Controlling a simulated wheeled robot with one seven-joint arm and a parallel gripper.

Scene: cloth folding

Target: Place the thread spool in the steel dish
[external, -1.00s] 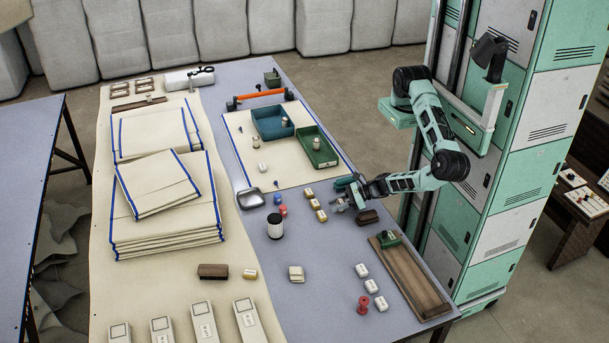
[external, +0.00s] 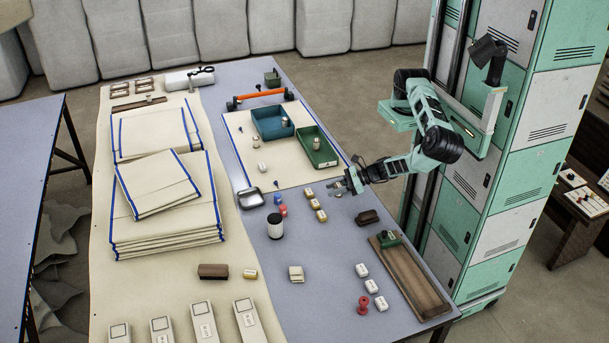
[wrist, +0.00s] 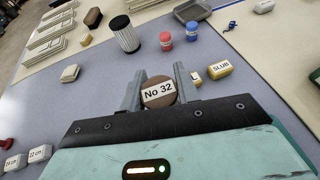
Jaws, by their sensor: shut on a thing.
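My gripper (external: 346,184) is above the right part of the table. In the wrist view its fingers (wrist: 158,86) are shut on a thread spool (wrist: 158,93), whose round brown end carries a "No 32" label. The fingers hide much of its side, and it is hard to make out in the external view. The steel dish (external: 250,198) is a shallow, shiny rounded tray on the table, left of my gripper and apart from it. It also shows at the top of the wrist view (wrist: 188,10) and looks empty.
A black-and-white cylinder (external: 275,226) and small red and blue pieces (external: 281,205) stand near the dish. Several labelled blocks (external: 316,204) lie between it and my gripper. A green tray (external: 330,160) and a teal tray (external: 285,136) are farther back.

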